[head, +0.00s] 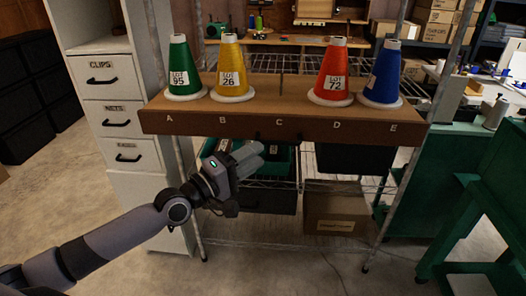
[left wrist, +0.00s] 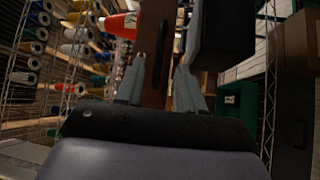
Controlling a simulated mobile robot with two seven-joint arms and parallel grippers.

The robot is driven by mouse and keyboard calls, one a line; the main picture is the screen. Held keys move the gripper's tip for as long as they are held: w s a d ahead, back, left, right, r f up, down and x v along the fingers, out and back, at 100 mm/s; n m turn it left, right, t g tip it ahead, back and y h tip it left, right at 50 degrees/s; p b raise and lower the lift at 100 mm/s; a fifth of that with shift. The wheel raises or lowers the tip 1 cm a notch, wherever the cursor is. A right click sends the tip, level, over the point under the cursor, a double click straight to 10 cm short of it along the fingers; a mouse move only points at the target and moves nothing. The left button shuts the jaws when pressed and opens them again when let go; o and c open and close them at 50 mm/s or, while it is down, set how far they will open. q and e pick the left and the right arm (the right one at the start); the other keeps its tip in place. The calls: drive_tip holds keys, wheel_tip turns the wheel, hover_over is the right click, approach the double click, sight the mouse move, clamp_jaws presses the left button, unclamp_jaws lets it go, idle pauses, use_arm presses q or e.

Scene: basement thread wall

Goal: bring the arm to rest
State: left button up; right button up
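My left arm comes in from the lower left in the head view. Its gripper (head: 252,156) is in front of and below the brown shelf board (head: 283,128), under the stretch between B and C. In the left wrist view, the two fingers of the left gripper (left wrist: 161,72) stand apart with nothing between them; the board (left wrist: 154,40) shows beyond the gap. My right gripper is not in view.
On the board stand a green cone (head: 184,70) at A, a yellow cone (head: 231,70) at B, a red cone (head: 333,75) at D and a blue cone (head: 384,75) at E. C has a bare peg. A cardboard box (head: 336,212) sits below; white drawers (head: 116,112) stand left.

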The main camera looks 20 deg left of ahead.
use_arm(q)
drive_tip(key=shift+s+a, duration=0.25)
drive_tip(key=shift+s, duration=0.25)
drive_tip(key=shift+f, duration=0.1)
drive_tip(key=s+d+f+m+g+y+p, duration=0.1)
drive_tip(key=s+f+m+g+y, duration=0.2)
drive_tip(key=s+f, duration=0.9)
drive_tip(key=s+d+f+m+g+y+p, duration=0.1)
drive_tip(key=s+f+m+g+y, duration=0.2)
drive_tip(key=s+f+m, duration=0.7)
wheel_tip(320, 180, down, 4)
drive_tip(key=shift+s+r+g+y, duration=0.15)
drive_tip(key=shift+s+g+y, duration=0.15)
drive_tip(key=shift+s+y, duration=0.6)
drive_tip(key=shift+s+a, duration=0.1)
drive_tip(key=shift+s, duration=0.15)
